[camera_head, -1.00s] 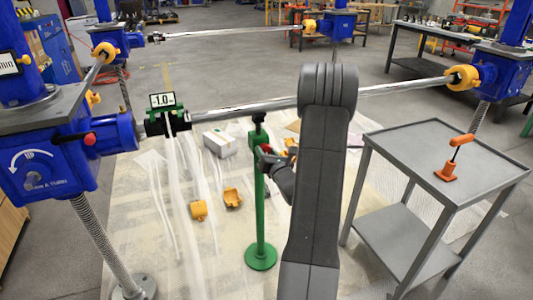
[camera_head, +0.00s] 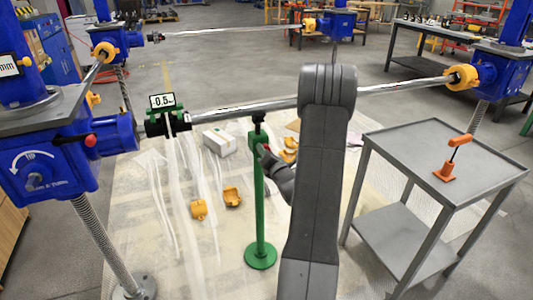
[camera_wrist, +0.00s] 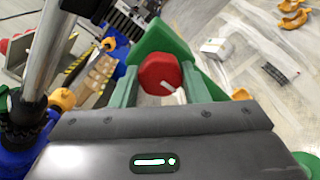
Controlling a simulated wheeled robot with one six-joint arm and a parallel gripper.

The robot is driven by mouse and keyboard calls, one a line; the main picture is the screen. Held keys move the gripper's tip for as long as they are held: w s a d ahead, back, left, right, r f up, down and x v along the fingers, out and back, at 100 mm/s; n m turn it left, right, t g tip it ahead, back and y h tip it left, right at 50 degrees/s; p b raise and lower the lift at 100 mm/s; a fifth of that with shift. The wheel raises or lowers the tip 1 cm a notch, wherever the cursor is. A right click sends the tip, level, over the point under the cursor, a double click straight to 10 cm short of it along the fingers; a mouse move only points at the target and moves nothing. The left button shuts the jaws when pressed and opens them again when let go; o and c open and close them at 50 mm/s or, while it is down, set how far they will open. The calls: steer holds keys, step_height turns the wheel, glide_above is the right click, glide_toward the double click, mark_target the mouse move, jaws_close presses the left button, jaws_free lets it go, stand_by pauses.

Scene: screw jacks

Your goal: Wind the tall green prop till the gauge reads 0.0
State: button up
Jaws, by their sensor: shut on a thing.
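The tall green prop (camera_head: 260,205) stands upright on its round green base, its head just under the long horizontal steel bar (camera_head: 230,110). The gauge (camera_head: 162,101) on the bar's left part reads -0.5. In the head view my gripper (camera_head: 265,150) is at the upper part of the prop, partly hidden by my arm. In the wrist view my gripper (camera_wrist: 160,82) is shut on the red knob (camera_wrist: 158,74), which has a white mark. The knob sits between two green parts, with more green behind it. Contact between the prop head and the bar cannot be made out.
Blue screw jacks (camera_head: 45,165) with yellow collars carry the bar's ends. A grey trolley (camera_head: 440,155) with an orange-handled tool (camera_head: 452,158) stands at right. Orange pieces (camera_head: 232,196) and a white box (camera_head: 219,142) lie on the floor sheet.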

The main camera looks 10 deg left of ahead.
steer(key=o, duration=1)
steer(key=shift+s+d, duration=0.1)
steer(key=v, duration=1.3)
steer(key=shift+s+d, duration=0.2)
steer(key=shift+s, duration=0.05)
stand_by(0.7)
